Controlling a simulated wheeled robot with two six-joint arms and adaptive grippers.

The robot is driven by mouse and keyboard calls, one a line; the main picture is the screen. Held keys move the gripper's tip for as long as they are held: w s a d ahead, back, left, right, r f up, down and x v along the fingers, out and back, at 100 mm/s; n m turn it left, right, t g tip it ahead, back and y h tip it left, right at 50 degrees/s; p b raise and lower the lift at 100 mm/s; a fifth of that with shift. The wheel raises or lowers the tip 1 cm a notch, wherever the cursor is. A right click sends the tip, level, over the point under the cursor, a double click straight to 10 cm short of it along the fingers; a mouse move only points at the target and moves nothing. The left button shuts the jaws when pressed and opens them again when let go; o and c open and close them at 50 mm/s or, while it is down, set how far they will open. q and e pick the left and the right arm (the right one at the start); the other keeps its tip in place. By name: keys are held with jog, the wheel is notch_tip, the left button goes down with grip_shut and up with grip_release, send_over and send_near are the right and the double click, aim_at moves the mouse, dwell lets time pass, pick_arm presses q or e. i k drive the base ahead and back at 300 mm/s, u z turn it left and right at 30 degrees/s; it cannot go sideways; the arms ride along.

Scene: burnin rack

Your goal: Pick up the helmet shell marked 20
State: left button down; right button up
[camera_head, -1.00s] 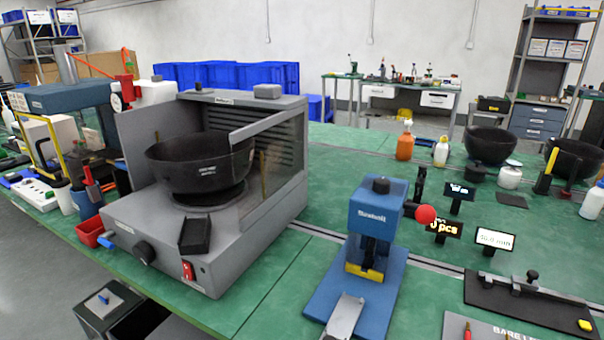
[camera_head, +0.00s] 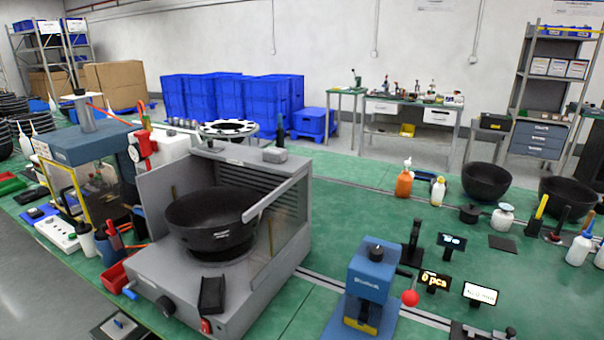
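A black bowl-shaped shell (camera_head: 208,218) sits in the grey open-fronted machine (camera_head: 178,290) at the left centre. It has small pale lettering on its side that I cannot read. Two more black shells, one at the right (camera_head: 487,182) and one by the right edge (camera_head: 567,200), rest on the green bench. Dark stacked bowl-like pieces (camera_head: 12,138) show at the far left, partly cut off by the picture edge. No number 20 can be made out on any shell. Neither of my grippers shows in this view.
A blue press (camera_head: 368,286) with a red ball knob stands at the front centre, beside small display signs (camera_head: 434,281). Bottles (camera_head: 404,183) and tools stand at the right. Blue crates (camera_head: 232,100) are behind the bench. The green bench (camera_head: 350,215) is clear behind the press.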

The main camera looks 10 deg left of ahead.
aim_at(209, 220)
jog(key=z, duration=2.7)
jog(key=k, duration=1.2)
jog(key=u, duration=1.7)
